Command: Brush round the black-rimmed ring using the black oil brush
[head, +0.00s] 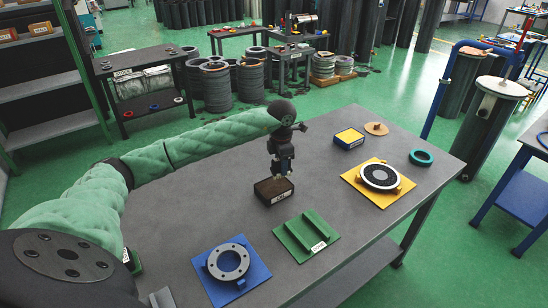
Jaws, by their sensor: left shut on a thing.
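The black-rimmed ring (380,176) has a white face with a dark centre and sits on a yellow plate (356,186) at the right of the table. My left gripper (283,175) points down over the middle of the table. It is shut on a dark brown-black block with a white label, which looks like the black oil brush (265,192). The brush is left of the ring and well apart from it. I cannot tell whether its underside touches the table. My right gripper is not in view.
A grey ring (213,263) lies on a blue plate (259,273) at the front. A green ribbed plate (296,241) is between the two ring plates. The table's left-middle is clear.

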